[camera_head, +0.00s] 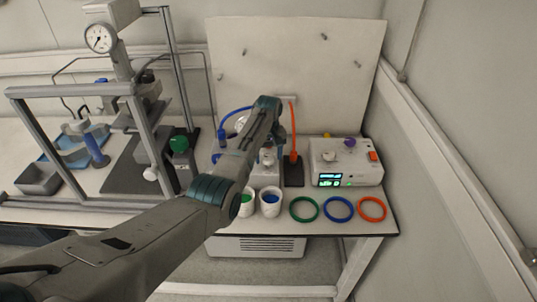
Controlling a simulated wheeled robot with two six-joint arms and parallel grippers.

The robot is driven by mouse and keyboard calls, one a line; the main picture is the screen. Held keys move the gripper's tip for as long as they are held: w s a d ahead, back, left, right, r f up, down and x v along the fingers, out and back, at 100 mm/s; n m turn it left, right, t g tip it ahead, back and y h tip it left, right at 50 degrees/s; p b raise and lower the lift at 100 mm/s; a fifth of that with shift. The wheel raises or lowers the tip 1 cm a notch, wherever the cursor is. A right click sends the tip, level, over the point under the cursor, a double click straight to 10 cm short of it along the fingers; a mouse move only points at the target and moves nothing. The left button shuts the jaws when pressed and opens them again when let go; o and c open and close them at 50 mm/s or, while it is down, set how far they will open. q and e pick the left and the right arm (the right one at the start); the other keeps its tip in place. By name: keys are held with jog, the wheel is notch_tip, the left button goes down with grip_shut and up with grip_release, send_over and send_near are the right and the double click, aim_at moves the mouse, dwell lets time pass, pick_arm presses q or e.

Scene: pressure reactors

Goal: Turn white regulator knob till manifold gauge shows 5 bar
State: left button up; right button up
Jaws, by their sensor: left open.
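My left arm comes in from the lower left and bends up over the middle of the bench. My left gripper (268,152) is at its far end, small and partly hidden by my own forearm; it is open, and I cannot tell whether it touches anything. A round pale dial (240,123), possibly the manifold gauge, shows partly behind the arm; its reading is not legible. The white regulator knob is not clearly seen; it may be hidden by my arm. My right gripper is not in view.
A reactor in a grey frame (75,90) stands left, with a dial gauge (100,38) on top, a green knob (179,144) and a white knob (151,174). Right are a white control box (346,172) and green, blue and orange rings (338,209). Two white cups stand in front.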

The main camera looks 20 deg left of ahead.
pick_arm(q)
jog(key=shift+c, duration=0.7)
jog(key=c, duration=0.8)
jog(key=m+p, duration=0.1)
jog(key=m, duration=0.1)
jog(key=shift+r+m+p, duration=0.15)
jog(key=shift+m+p, duration=0.15)
jog(key=shift+p, duration=0.05)
jog(key=m+p, duration=0.1)
jog(key=m, duration=0.2)
jog(key=shift+w+m+p, duration=0.1)
jog(key=shift+m+p, duration=0.4)
jog(key=shift+m, duration=0.9)
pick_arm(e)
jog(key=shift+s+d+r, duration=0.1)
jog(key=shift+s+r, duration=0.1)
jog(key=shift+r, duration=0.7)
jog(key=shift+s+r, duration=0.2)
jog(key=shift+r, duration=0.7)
pick_arm(q)
jog(key=shift+m, duration=0.3)
